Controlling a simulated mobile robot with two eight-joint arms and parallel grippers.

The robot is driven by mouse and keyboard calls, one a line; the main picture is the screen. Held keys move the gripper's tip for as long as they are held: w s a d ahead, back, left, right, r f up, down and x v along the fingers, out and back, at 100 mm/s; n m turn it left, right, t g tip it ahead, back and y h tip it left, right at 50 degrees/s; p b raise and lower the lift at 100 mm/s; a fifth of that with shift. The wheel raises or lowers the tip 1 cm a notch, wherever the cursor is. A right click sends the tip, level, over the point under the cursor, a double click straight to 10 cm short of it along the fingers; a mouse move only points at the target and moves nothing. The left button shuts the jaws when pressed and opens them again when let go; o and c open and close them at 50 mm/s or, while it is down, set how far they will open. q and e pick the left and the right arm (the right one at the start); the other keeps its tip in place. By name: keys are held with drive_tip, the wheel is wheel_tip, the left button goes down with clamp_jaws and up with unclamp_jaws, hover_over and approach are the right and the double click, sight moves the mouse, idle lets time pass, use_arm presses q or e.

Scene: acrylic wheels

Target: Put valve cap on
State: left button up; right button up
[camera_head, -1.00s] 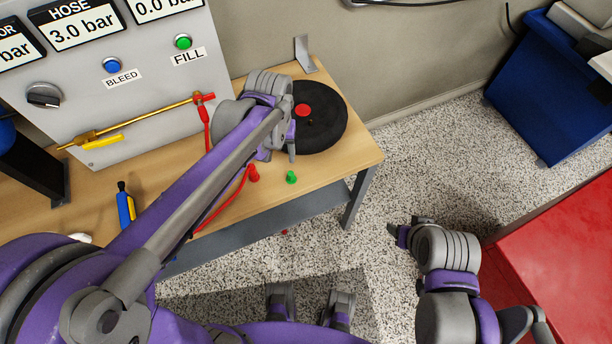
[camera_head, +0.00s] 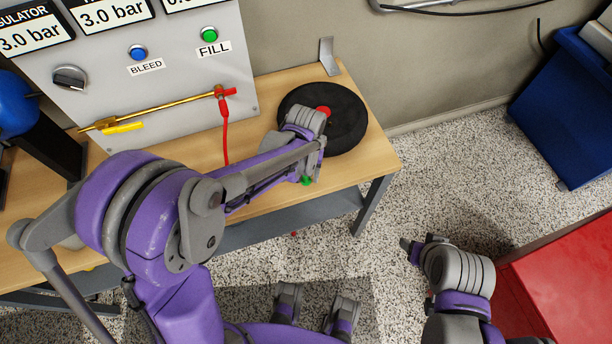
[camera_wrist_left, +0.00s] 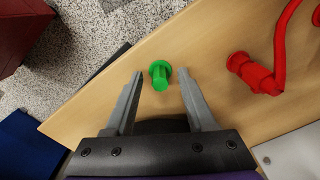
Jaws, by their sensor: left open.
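The green valve cap (camera_head: 307,181) stands on the wooden workbench near its front edge, partly hidden by my left gripper in the head view. It also shows in the left wrist view (camera_wrist_left: 160,74), in line with the gap between the fingertips. My left gripper (camera_head: 311,172) is open and empty, with its fingertips close to the cap on both sides; how high they are above the bench is unclear. The black wheel (camera_head: 350,125) with a red hub (camera_head: 323,112) lies flat behind the gripper. My right gripper (camera_head: 420,246) is over the floor at right; its jaw opening is unclear.
A red hose end (camera_wrist_left: 252,73) lies on the bench to the right of the cap in the wrist view. The gauge panel (camera_head: 150,90) stands at the back left, and a metal bracket (camera_head: 328,56) behind the wheel. A red cabinet (camera_head: 565,275) and blue bin (camera_head: 565,100) are at right.

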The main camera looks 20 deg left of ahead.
use_arm(q)
drive_tip(key=shift+f, duration=0.15)
clamp_jaws()
idle(0.4)
